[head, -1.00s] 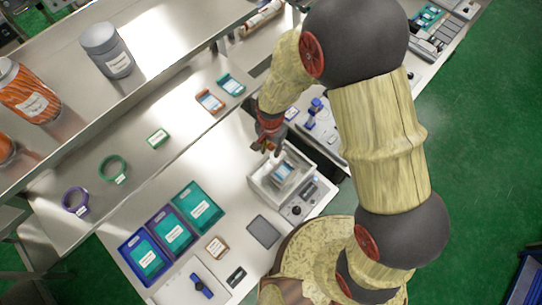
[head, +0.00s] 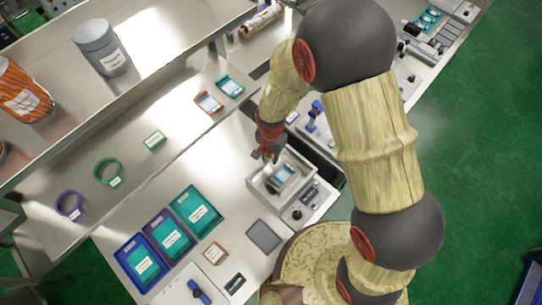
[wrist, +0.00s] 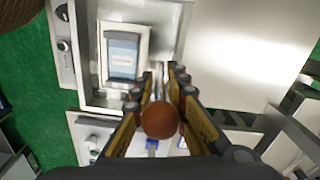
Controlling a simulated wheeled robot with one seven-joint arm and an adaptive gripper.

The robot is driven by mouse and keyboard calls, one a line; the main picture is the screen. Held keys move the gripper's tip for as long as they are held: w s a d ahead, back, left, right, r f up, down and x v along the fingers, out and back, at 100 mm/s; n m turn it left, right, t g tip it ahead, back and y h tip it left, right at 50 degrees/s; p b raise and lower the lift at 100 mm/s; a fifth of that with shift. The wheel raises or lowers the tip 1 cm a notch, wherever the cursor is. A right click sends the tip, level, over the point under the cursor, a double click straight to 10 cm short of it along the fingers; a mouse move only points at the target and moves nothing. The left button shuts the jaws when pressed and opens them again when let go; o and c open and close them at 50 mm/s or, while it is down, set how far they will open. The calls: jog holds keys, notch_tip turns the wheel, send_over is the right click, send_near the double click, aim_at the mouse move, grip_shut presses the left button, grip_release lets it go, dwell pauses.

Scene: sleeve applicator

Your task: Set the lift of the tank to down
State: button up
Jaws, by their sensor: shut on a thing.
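The tank (head: 262,190) is a pale open box on the bench, with a control strip with a dial (head: 297,214) on its front side. A light frame with a blue labelled piece (head: 284,176) sits inside it; the piece also shows in the wrist view (wrist: 123,55). My gripper (head: 262,156) is at the tank's back left edge. In the wrist view its fingers (wrist: 160,105) are closed around a lever rod with a brown ball knob (wrist: 160,121). The fingers hide much of the rod. I cannot tell the lift's exact height.
Blue, purple and teal trays (head: 171,240) lie left of the tank. A dark flat pad (head: 263,236) and a small brown-framed card (head: 215,253) lie in front. A raised shelf (head: 140,90) with jars runs along the back left. Other devices stand behind my arm.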

aim_at(271, 161)
grip_shut()
jog(key=shift+w+a+r, duration=0.15)
jog(key=shift+w, duration=0.1)
dwell(0.3)
notch_tip(271, 161, down, 3)
jog(key=shift+s+r+b, duration=0.1)
jog(key=shift+s+b, duration=0.05)
jog(key=shift+b, duration=0.9)
jog(key=shift+f, duration=0.4)
jog(key=shift+r, duration=0.1)
jog(key=shift+o, duration=2.2)
grip_release()
jog(key=shift+o, duration=0.3)
